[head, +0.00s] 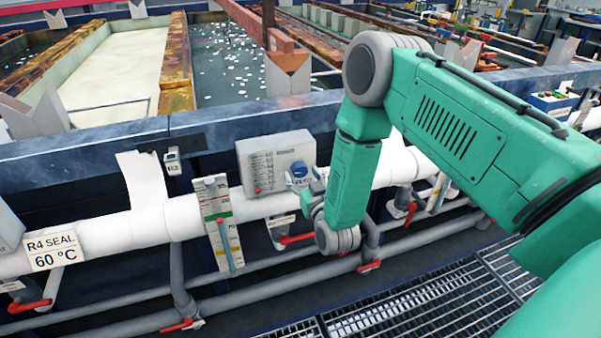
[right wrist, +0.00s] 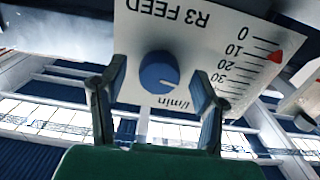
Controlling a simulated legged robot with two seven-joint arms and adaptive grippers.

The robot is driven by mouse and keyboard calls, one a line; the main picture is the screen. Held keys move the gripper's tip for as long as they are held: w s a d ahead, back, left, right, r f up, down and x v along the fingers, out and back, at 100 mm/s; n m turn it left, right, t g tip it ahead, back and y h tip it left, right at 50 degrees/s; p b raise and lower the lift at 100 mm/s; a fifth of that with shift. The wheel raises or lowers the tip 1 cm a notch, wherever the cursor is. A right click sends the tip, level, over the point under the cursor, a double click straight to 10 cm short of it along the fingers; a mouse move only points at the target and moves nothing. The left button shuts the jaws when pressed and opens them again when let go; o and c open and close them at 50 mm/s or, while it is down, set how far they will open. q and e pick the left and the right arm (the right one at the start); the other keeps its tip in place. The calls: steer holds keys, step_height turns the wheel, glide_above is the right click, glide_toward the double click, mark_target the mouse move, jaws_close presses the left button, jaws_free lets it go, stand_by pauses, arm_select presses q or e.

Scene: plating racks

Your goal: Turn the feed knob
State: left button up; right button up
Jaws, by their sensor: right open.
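The blue feed knob (right wrist: 159,72) is on a white panel (right wrist: 215,50) marked "R3 FEED" in the right wrist view. A small white mark shows at its lower right. A red pointer (right wrist: 274,56) stands near the 10 on the panel's scale. In the head view the knob (head: 299,170) is on the grey control box (head: 262,160). My right gripper (head: 306,188) is open in front of the box. In the right wrist view its fingertips (right wrist: 157,70) appear on either side of the knob, with gaps; their depth from the panel is unclear. My left gripper is out of view.
A white pipe (head: 100,235) runs behind and below the box. A thermometer board (head: 218,222) stands left of it, and red valve handles (head: 296,238) sit below. Open tanks (head: 222,60) lie behind the blue rail (head: 85,152). Floor grating (head: 400,310) is in front.

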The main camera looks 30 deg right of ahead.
steer(key=shift+w+d, duration=0.15)
steer(key=shift+w, duration=0.45)
steer(key=c, duration=1.2)
steer(key=shift+o, duration=0.3)
steer(key=shift+f+m+b, duration=0.1)
steer(key=shift+m+b, duration=0.35)
steer(key=shift+m, duration=0.65)
steer(key=m, duration=0.2)
steer(key=shift+m+b, duration=0.35)
steer(key=shift+m, duration=0.05)
steer(key=o, duration=1.1)
steer(key=shift+o, duration=0.2)
